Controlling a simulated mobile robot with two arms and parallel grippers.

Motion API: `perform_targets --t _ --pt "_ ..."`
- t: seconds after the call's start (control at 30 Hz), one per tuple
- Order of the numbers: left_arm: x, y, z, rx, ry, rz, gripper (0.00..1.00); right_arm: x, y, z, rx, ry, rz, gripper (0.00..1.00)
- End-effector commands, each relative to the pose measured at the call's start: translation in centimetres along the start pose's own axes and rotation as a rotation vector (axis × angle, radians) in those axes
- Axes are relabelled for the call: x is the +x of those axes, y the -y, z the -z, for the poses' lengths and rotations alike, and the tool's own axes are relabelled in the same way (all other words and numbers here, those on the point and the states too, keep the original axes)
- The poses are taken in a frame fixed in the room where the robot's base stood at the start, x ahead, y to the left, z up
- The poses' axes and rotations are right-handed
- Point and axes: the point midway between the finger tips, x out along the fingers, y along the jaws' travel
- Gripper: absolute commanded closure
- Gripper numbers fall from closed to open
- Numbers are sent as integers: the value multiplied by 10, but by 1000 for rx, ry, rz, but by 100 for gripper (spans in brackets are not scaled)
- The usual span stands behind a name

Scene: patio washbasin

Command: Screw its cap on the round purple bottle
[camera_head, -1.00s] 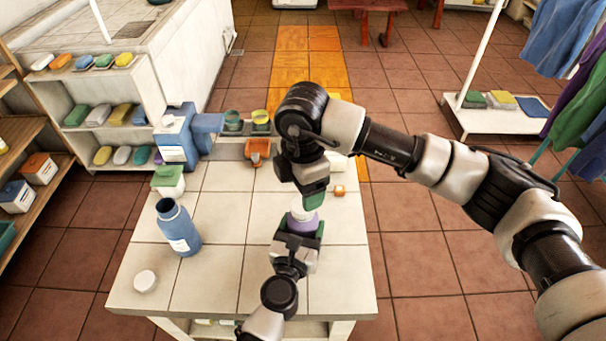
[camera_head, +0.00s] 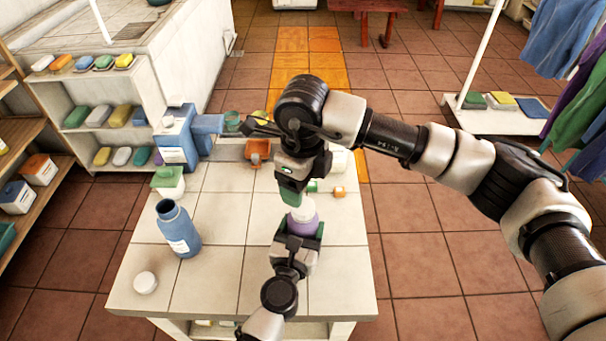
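The round purple bottle (camera_head: 303,228) stands upright near the right side of the tiled counter. A white top (camera_head: 302,211), which looks like its cap, sits at its mouth; how firmly it is seated cannot be told. My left gripper (camera_head: 299,234), reaching in from the front edge, has green-padded fingers around the bottle's sides and appears shut on it. My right gripper (camera_head: 298,194) comes down from above, its green fingertips right by the white top and partly covering it. Whether its fingers touch the top is unclear.
A blue bottle (camera_head: 178,229) without a cap stands to the left, and a loose white round cap (camera_head: 145,282) lies at the front left. A green-lidded jar (camera_head: 168,181), a big blue container (camera_head: 178,138) and an orange scoop-like item (camera_head: 258,151) stand behind.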

Motion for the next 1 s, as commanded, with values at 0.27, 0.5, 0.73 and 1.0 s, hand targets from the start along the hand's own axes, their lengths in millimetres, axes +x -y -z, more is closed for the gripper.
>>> perform_targets --t 0.27,0.5,0.73,1.0 --pt "0 0 0 0 -1 1 97 -4 0 0 -594 1 1 30" --pt "0 0 0 0 -1 1 97 -7 0 0 -1109 0 0 30" --pt "0 0 0 0 -1 0 97 -10 0 0 -1594 -1 0 30" --pt "0 0 0 0 -1 1 97 -13 0 1 -1989 -1 -1 30"
